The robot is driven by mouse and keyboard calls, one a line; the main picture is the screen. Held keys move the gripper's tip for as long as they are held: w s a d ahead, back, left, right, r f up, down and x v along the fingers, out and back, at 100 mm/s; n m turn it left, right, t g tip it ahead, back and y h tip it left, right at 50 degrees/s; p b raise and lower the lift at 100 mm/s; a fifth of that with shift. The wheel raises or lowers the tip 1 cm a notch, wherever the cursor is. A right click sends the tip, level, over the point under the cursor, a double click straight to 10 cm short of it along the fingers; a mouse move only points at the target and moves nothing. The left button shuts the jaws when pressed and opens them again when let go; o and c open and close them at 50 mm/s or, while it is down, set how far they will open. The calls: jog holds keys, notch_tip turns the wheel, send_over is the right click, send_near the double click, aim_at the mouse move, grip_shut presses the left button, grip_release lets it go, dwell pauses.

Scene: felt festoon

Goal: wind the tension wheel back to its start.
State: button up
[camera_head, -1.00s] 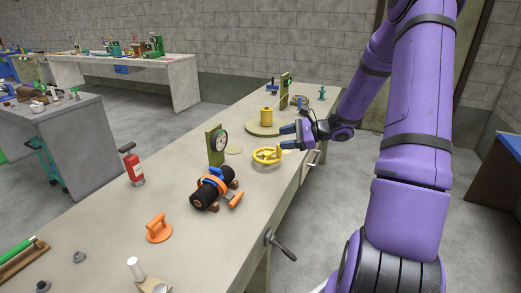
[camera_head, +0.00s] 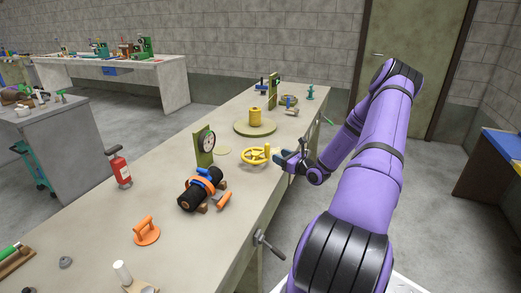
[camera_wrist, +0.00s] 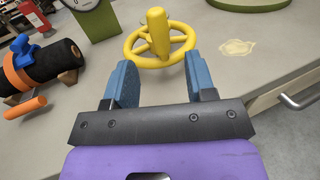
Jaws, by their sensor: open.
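The tension wheel is a yellow spoked handwheel (camera_head: 256,155) with an upright handle, on the bench top. It also shows in the wrist view (camera_wrist: 160,44), just beyond and between my fingertips. My gripper (camera_head: 283,157) is just right of the wheel in the head view. In the wrist view its two blue fingers (camera_wrist: 158,80) are spread apart with nothing between them. The wheel's handle (camera_wrist: 157,30) stands up on the near side of the rim, beyond the fingertips. A round gauge (camera_head: 203,140) on a green plate stands left of the wheel.
A black roll with an orange band (camera_head: 200,190) lies on the bench in front of the gauge. A yellow spool on a round plate (camera_head: 255,128) is behind the wheel. A drawer handle (camera_wrist: 300,101) juts from the bench front.

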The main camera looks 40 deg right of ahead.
jog(key=w, duration=0.9)
jog(key=shift+w+a, duration=0.2)
jog(key=shift+w, duration=0.2)
grip_shut()
